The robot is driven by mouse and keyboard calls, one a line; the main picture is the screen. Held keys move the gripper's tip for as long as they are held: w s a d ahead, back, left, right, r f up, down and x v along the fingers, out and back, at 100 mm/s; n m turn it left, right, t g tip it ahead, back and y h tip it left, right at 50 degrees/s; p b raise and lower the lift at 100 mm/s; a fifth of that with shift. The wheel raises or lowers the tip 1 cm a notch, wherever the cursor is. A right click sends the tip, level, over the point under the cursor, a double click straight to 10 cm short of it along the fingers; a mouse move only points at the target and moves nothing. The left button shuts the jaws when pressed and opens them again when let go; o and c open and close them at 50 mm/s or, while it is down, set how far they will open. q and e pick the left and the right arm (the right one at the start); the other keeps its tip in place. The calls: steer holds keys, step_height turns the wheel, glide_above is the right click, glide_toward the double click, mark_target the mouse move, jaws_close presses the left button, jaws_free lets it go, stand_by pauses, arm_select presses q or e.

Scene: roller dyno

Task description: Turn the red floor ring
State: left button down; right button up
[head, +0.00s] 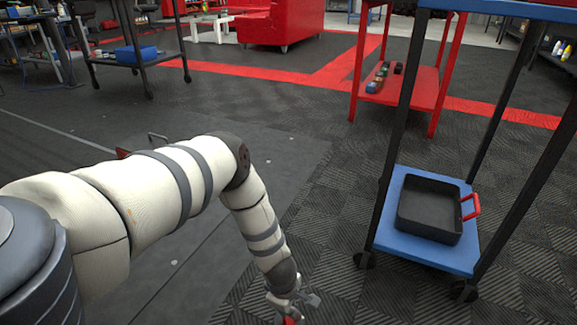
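My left arm comes in from the left and bends down toward the floor. My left gripper (293,309) is at the bottom edge of the head view, partly cut off. A small bit of red (289,320) shows at its fingers; it may be the red floor ring, but too little shows to be sure. I cannot tell whether the fingers are closed on it or just around it. Another small red piece (122,153) shows on the floor behind my arm, mostly hidden. My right gripper is not in view.
A blue cart (385,243) with a black tray (432,208) on its lower shelf stands close on the right. A red cart (425,90) stands behind it. A metal handle (157,137) sticks up from the floor plate behind my arm. The middle floor is clear.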

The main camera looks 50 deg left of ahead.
arm_select(q)
steer(key=m, duration=0.4)
steer(key=shift+a+m+h+p, duration=0.15)
steer(key=shift+m+h+p, duration=0.15)
steer(key=shift+h, duration=0.1)
steer(key=shift+m+h, duration=0.4)
steer(key=shift+m, duration=1.8)
steer(key=shift+a, duration=0.1)
steer(key=c, duration=1.6)
jaws_free()
step_height(320, 180, up, 12)
steer(key=s, duration=0.2)
steer(key=shift+s+a, duration=0.15)
steer(key=shift+a, duration=0.2)
steer(key=shift+f, duration=0.15)
